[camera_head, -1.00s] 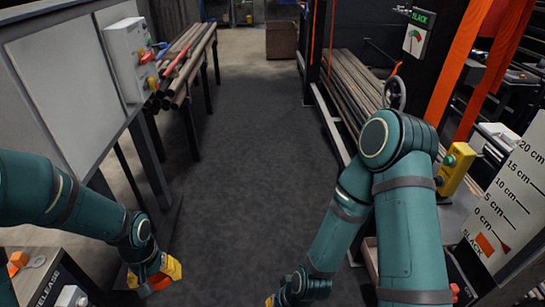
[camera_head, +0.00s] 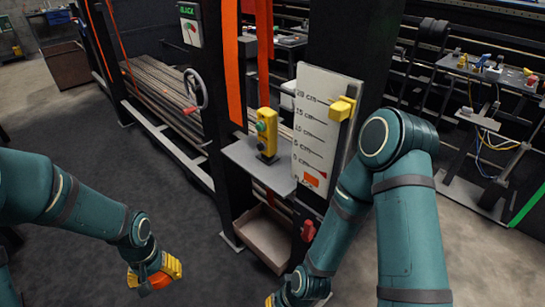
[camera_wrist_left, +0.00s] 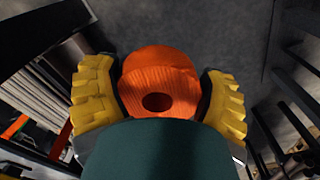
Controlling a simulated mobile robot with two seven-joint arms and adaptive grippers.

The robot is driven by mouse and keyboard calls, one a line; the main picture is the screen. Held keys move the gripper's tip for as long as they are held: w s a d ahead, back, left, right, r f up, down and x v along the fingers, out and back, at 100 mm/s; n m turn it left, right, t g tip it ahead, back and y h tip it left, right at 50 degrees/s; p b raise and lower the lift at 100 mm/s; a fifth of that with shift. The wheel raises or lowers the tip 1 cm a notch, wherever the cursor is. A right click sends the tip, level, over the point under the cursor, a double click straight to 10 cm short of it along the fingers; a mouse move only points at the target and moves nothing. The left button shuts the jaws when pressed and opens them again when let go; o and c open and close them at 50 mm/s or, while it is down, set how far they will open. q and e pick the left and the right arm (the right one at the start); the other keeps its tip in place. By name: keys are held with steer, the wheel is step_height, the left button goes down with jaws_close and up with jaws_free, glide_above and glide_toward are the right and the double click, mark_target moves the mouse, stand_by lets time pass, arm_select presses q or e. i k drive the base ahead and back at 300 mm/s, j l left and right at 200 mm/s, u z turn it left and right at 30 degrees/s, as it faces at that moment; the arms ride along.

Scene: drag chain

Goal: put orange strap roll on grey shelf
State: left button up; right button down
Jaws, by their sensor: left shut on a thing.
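The orange strap roll (camera_wrist_left: 160,75) is between the yellow fingers of my left gripper (camera_wrist_left: 160,95) in the left wrist view, with its round hole facing the camera. In the head view my left gripper (camera_head: 158,270) is low on the left, above the dark floor, and part of the orange roll (camera_head: 158,282) shows in it. A small grey shelf (camera_head: 245,158) juts from the black post, up and right of this gripper and apart from it. My right gripper (camera_head: 272,300) is mostly cut off at the bottom edge; only a yellow bit shows.
A yellow button box (camera_head: 266,135) stands on the shelf. A white scale board (camera_head: 312,125) rises right beside it. An open brown bin (camera_head: 265,235) sits below. A handwheel (camera_head: 196,90) and orange straps (camera_head: 231,60) are near. My right arm is close to the board.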

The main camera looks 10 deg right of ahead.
mark_target(250, 145)
steer(key=z, duration=1.35)
steer(key=j+z, duration=0.1)
steer(key=z, duration=0.65)
steer(key=j+z, duration=0.15)
steer(key=z, duration=0.2)
steer(key=k+j, duration=0.15)
steer(key=j, duration=0.25)
steer(key=k+j, duration=0.15)
steer(key=j, duration=0.2)
steer(key=k+j, duration=0.2)
steer(key=j, duration=0.2)
steer(key=k+j, duration=0.15)
steer(key=j, duration=0.25)
steer(key=k+j, duration=0.15)
steer(key=j, duration=0.25)
steer(key=k+j, duration=0.15)
steer(key=j, duration=0.2)
